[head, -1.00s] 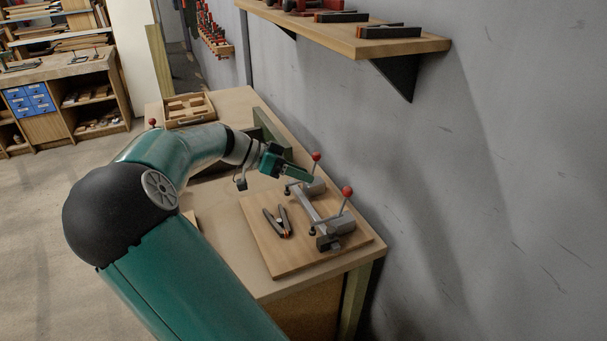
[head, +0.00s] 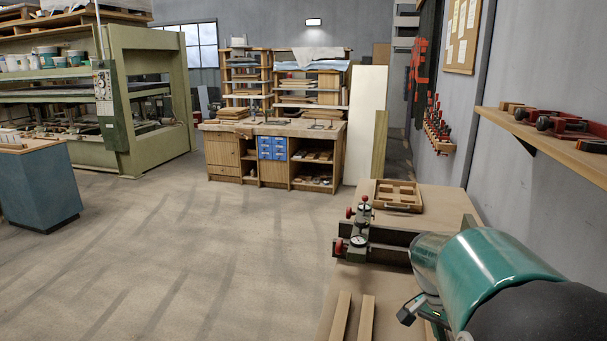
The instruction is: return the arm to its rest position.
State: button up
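My arm enters at the lower right of the head view, with its green link (head: 500,265) and black joint cover in front of the workbench (head: 440,197). The silver wrist part of my arm points left and down over the bench. A small dark and silver part of my arm shows below it near the bottom edge.
A fixture with red knobs (head: 359,231) stands at the bench's left edge, by a wooden tray (head: 398,195). Two wooden strips (head: 340,318) lie nearer. A wall shelf (head: 560,150) juts out at right. The floor (head: 200,250) at left is clear.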

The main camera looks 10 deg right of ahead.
jog(key=s+a+r+n+t+y, duration=0.1)
jog(key=s+a+r+n+t, duration=0.1)
jog(key=a+n, duration=0.2)
jog(key=s+a+r+n+t+y, duration=0.1)
jog(key=s+a+r+n+t, duration=0.2)
jog(key=a, duration=0.8)
jog(key=s+a+r+n+t+y, duration=0.1)
jog(key=s+a+r+n+t, duration=0.1)
jog(key=a+n, duration=0.5)
jog(key=shift+s+a+r+t, duration=0.3)
jog(key=shift+a+t, duration=0.4)
jog(key=shift+a, duration=0.05)
